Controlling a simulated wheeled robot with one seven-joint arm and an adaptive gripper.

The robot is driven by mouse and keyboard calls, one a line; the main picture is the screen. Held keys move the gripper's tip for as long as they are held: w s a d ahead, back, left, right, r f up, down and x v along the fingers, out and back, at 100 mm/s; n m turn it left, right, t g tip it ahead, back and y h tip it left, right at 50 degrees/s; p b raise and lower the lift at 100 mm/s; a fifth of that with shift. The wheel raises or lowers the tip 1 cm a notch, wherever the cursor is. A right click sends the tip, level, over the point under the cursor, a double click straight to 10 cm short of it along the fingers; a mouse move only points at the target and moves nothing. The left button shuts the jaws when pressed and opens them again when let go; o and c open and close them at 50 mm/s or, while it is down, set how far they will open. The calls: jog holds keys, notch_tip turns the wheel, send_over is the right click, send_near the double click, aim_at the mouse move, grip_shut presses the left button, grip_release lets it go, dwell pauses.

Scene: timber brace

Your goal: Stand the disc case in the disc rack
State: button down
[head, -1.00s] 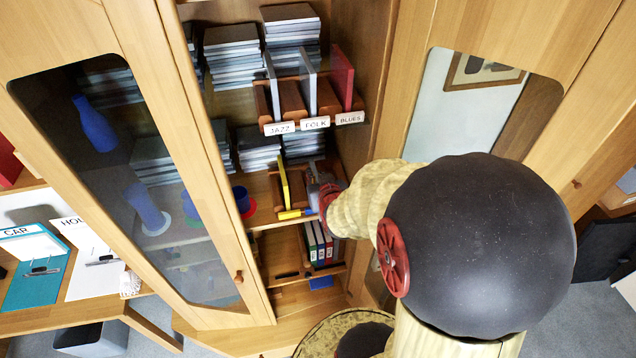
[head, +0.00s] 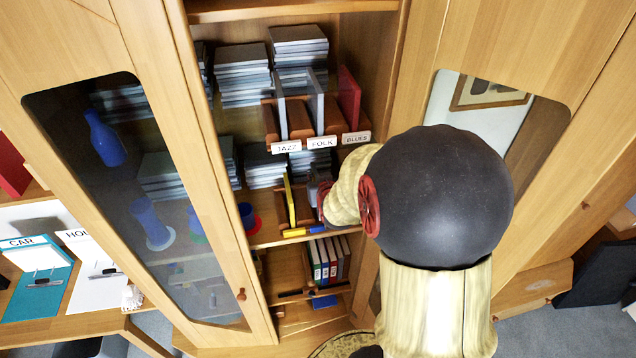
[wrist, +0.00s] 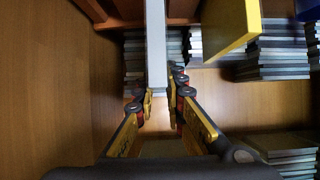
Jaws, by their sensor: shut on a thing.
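A thin grey disc case (wrist: 155,45) stands upright between the fingers of my gripper (wrist: 163,97) in the wrist view; the gripper is shut on it. In the head view my gripper (head: 323,203) is at the middle shelf, mostly hidden by my arm. A low wooden rack (head: 283,218) there holds a yellow case (head: 290,203), left of the gripper; the yellow case (wrist: 228,32) is right of the held case in the wrist view. A labelled wooden rack (head: 270,122) on the shelf above holds two grey cases (head: 281,105) and a red case (head: 349,98). Whether the held case touches a rack is unclear.
Stacks of disc cases (head: 243,77) fill the shelf backs. The glass door (head: 150,205) stands open on the left. A blue and yellow object (head: 304,231) lies at the middle shelf's front. Binders (head: 327,258) stand below. The cabinet side wall (head: 368,90) is close on the right.

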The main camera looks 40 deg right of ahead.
jog(key=shift+w+d, duration=0.55)
jog(key=shift+w, duration=0.3)
jog(key=shift+f+b, duration=2)
jog(key=shift+b, duration=0.1)
jog(key=c, duration=1.8)
grip_release()
jog(key=shift+o, duration=0.2)
jog(key=shift+s, duration=0.1)
jog(key=v, duration=1.2)
jog(key=shift+f, duration=0.1)
